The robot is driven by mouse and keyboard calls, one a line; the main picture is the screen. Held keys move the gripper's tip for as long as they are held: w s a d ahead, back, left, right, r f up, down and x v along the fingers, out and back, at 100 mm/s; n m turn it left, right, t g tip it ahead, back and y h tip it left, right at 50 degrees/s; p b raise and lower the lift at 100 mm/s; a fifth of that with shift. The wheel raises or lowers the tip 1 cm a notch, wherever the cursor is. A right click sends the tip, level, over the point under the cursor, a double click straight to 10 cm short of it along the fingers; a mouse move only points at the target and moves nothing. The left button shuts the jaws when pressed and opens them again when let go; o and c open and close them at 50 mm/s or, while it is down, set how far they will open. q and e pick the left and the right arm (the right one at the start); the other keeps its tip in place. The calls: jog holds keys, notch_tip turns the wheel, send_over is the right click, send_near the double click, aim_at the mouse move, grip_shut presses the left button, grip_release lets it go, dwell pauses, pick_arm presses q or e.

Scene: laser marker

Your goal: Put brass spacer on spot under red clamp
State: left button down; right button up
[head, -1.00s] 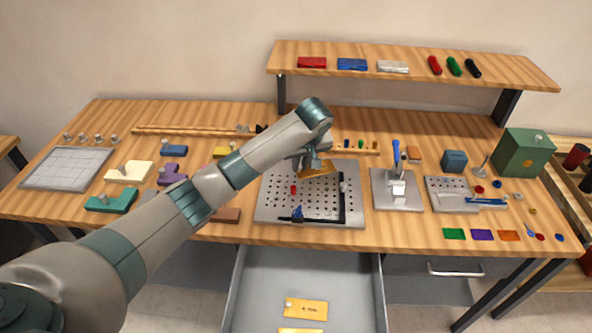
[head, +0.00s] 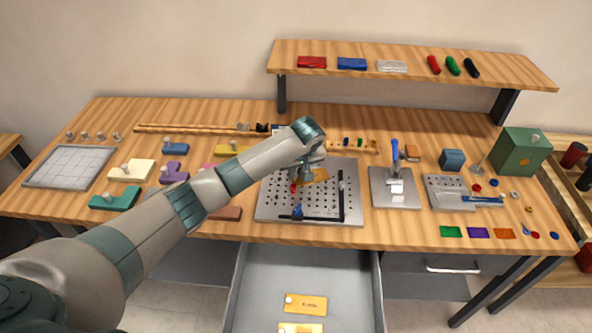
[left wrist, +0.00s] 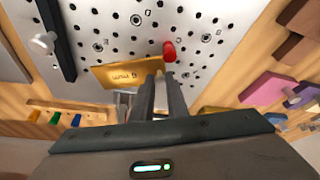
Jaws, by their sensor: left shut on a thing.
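The brass spacer (head: 317,176) is a flat golden plate. My left gripper (head: 307,171) is shut on it over the left-middle part of the perforated grey plate (head: 275,213). In the left wrist view the spacer (left wrist: 118,73) shows engraved marks and sticks out to the left of the fingers (left wrist: 160,88). The red clamp (head: 293,188) is a small red tip just left of the spacer; in the left wrist view the red clamp (left wrist: 169,50) is just beyond the fingertips. The spot under it is not clearly visible. My right gripper is not in view.
A blue clamp (head: 297,211) and a black L-shaped fence (head: 341,203) stand on the perforated plate. An open drawer (head: 300,264) below holds brass plates (head: 306,304). A press with a blue handle (head: 395,150) stands to the right. Coloured blocks lie left.

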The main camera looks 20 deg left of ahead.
pick_arm(q)
jog(key=shift+f, duration=0.1)
jog(key=c, duration=1.7)
grip_release()
jog(key=shift+c, duration=0.2)
jog(key=b+v, duration=0.2)
jog(key=v, duration=1)
jog(key=shift+b, duration=0.4)
